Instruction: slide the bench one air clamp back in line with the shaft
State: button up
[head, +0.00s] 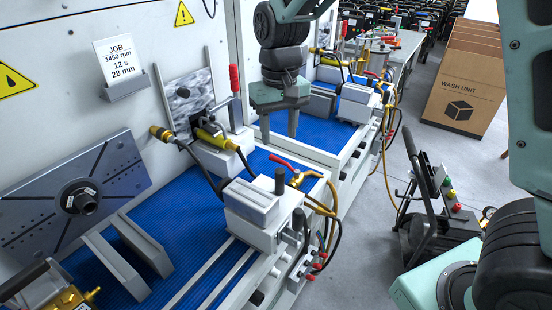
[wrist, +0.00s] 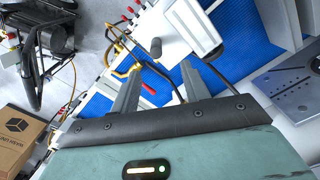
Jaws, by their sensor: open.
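The near bench (head: 195,250) has a blue ribbed bed and a grey faceplate with a dark shaft hub (head: 80,197) at left. A pale clamp-like block (head: 262,205) with a dark upright knob sits on the bed's rails near the front edge, to the right of the hub; I take it as the air clamp. A white block with a dark knob (wrist: 156,47) in the wrist view seems to be this one. My gripper (head: 279,128) points down above and behind the block, open and empty. In the wrist view its two fingers (wrist: 160,75) stand apart.
A yellow cylinder (head: 212,135) on a white bracket stands at the back of the bed, with hoses. A red-handled brass valve (head: 298,178) is by the block. A second bench (head: 340,105) adjoins. A cart and a cardboard box (head: 465,90) stand right.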

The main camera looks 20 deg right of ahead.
aim_at(279, 181)
jog(key=f+p, duration=0.1)
jog(key=f, duration=0.4)
jog(key=w+f+p, duration=0.1)
jog(key=f, duration=0.5)
jog(key=d+f+p, duration=0.1)
jog(key=f, duration=0.5)
jog(key=shift+w, duration=0.2)
jog(key=shift+a, duration=0.1)
grip_shut()
